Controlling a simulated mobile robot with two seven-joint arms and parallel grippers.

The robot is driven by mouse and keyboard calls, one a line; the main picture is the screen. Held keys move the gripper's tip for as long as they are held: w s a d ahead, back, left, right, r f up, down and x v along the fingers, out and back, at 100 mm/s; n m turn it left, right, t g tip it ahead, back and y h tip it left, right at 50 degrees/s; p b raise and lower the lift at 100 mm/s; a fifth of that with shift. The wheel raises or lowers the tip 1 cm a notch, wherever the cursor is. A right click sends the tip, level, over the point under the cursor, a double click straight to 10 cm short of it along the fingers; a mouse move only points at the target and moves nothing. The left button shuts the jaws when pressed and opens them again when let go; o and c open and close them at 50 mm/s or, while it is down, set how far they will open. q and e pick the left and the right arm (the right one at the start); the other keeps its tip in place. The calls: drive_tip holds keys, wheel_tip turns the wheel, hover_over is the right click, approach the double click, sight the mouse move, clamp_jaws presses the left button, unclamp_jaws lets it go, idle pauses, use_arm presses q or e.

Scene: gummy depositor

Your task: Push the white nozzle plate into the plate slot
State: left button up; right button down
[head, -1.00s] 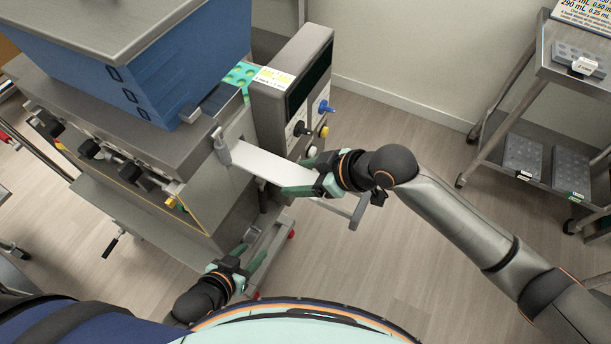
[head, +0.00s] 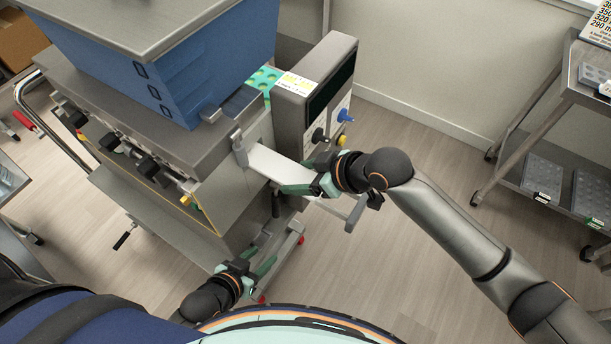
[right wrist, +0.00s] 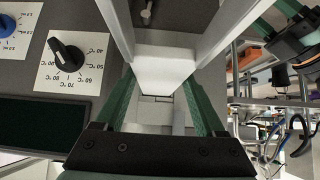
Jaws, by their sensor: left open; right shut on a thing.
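The white nozzle plate (head: 277,165) sticks out of the side of the grey depositor, its inner end hidden in the plate slot beside a small metal bracket (head: 240,150). My right gripper (head: 300,187) is shut on the plate's outer end. In the right wrist view the plate (right wrist: 165,62) lies between the two green fingers of that gripper (right wrist: 160,103). My left gripper (head: 262,270) is open and empty, low in front of the machine and apart from the plate.
A blue hopper (head: 190,60) tops the depositor. A control box (head: 315,90) with knobs stands close behind the plate. A frame bar (head: 356,212) juts out near my right gripper. A shelved cart (head: 545,150) stands at the right, with bare floor between.

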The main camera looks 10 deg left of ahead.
sight(259, 156)
drive_tip(key=shift+w+a+r+b, duration=0.1)
drive_tip(key=shift+w+a+b, duration=0.15)
drive_tip(key=shift+a, duration=0.55)
drive_tip(key=shift+w+a+f+b, duration=0.1)
drive_tip(key=shift+w+a, duration=0.2)
drive_tip(key=shift+a, duration=0.55)
drive_tip(key=shift+w+a+r+b, duration=0.1)
drive_tip(key=shift+w+a+b, duration=0.15)
drive_tip(key=shift+a, duration=0.55)
drive_tip(key=shift+w+a+b, duration=0.25)
drive_tip(key=shift+a+b, duration=0.05)
drive_tip(key=shift+a, duration=0.45)
drive_tip(key=shift+w+a+b, duration=0.25)
drive_tip(key=shift+a, duration=0.5)
drive_tip(key=shift+w+a+b, duration=0.25)
drive_tip(key=shift+a+b, duration=0.05)
drive_tip(key=shift+a, duration=0.45)
drive_tip(key=shift+d, duration=0.1)
drive_tip(key=shift+s+d+p, duration=0.1)
drive_tip(key=shift+d+p, duration=0.05)
drive_tip(key=shift+p, duration=0.3)
drive_tip(key=shift+p, duration=0.35)
